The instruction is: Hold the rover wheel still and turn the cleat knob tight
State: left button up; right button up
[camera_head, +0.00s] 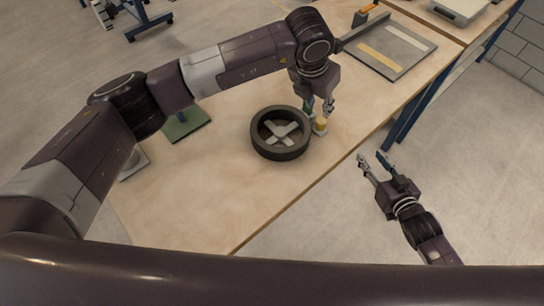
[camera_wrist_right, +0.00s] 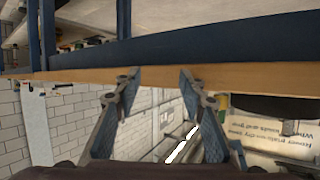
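The rover wheel (camera_head: 259,143), a dark ring with a pale cross of spokes, lies flat on the wooden table. A small yellow piece on a pale base, possibly the cleat knob (camera_head: 320,127), stands at the wheel's right side. My left gripper (camera_head: 319,109) reaches down from above at the wheel's upper right, just over the yellow piece. Its fingers are apart; whether they touch the wheel or the piece is unclear. My right gripper (camera_head: 371,160) is open and empty, beyond the table's right edge. Its spread fingers also show in the right wrist view (camera_wrist_right: 157,82).
The wooden table (camera_head: 215,205) is bare in front of the wheel. A green plate (camera_head: 186,124) lies behind my left arm. A grey board with pale strips (camera_head: 390,48) lies at the back right. The table edge and blue frame (camera_wrist_right: 220,50) cross the right wrist view.

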jog(key=a+r+n+t+y, duration=0.1)
jog(key=a+r+y, duration=0.2)
jog(key=a+r, duration=0.7)
jog(key=shift+n+g, duration=0.6)
jog(key=shift+g, duration=0.1)
jog(key=s+a, duration=0.1)
jog(key=a, duration=0.2)
jog(key=s+a, duration=0.1)
jog(key=a, duration=0.2)
jog(key=s+a, duration=0.2)
jog(key=a, duration=0.2)
jog(key=shift+a+f, duration=0.1)
send_near(258, 137)
jog(key=shift+s+d+r+n+g, duration=0.1)
jog(key=shift+r+n+g, duration=0.1)
jog(key=shift+r, duration=0.1)
jog(key=shift+s+d+r+n+g, duration=0.1)
jog(key=shift+d+r+g, duration=0.1)
jog(key=shift+r, duration=0.15)
jog(key=shift+a, duration=0.25)
jog(key=shift+w+a+f, duration=0.15)
jog(key=shift+w, duration=0.15)
jog(key=shift+h, duration=0.3)
jog(key=x, duration=1.1)
jog(key=shift+f, duration=0.1)
grip_shut()
